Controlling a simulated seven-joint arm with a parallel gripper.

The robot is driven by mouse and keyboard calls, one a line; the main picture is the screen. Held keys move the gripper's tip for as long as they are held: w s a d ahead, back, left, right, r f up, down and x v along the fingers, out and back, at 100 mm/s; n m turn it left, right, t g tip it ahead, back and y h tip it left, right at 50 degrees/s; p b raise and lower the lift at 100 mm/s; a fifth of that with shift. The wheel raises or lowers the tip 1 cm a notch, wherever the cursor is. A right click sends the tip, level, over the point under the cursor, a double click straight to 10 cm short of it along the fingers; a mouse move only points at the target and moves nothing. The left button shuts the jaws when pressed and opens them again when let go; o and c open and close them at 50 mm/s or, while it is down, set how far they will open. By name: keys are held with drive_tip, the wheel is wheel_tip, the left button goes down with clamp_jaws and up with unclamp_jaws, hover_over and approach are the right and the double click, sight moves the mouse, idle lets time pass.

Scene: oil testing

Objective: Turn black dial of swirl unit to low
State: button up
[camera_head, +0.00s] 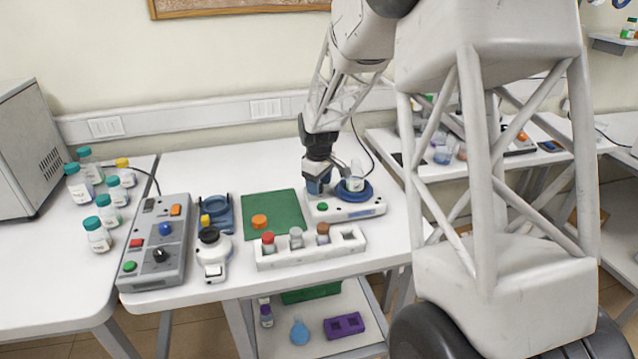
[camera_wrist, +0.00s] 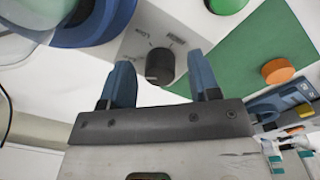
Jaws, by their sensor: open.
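The swirl unit (camera_head: 340,208) is a white box with a round blue platform (camera_head: 366,193) on top. In the wrist view, its black dial (camera_wrist: 160,65) stands on the white top (camera_wrist: 148,36), with small printed labels around it. My gripper (camera_wrist: 159,62) is open, its two blue fingers one on each side of the dial in that view. I cannot tell how far the fingertips are above it, or which label the dial points to. In the head view, my gripper (camera_head: 318,184) is at the left end of the unit and hides the dial.
A glass beaker (camera_head: 355,183) stands on the blue platform. A green button (camera_head: 323,207) is on the unit's front left. A green mat (camera_head: 280,222) with an orange cap (camera_head: 259,221) lies to the left. A white vial rack (camera_head: 310,250) stands in front. A grey control box (camera_head: 145,275) is farther left.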

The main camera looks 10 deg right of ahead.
drive_tip(key=shift+c, duration=0.3)
drive_tip(key=c, duration=0.9)
drive_tip(key=shift+o, duration=0.2)
drive_tip(key=shift+m, duration=0.4)
drive_tip(key=m, duration=1.1)
drive_tip(key=shift+a, duration=0.1)
drive_tip(key=o, duration=0.9)
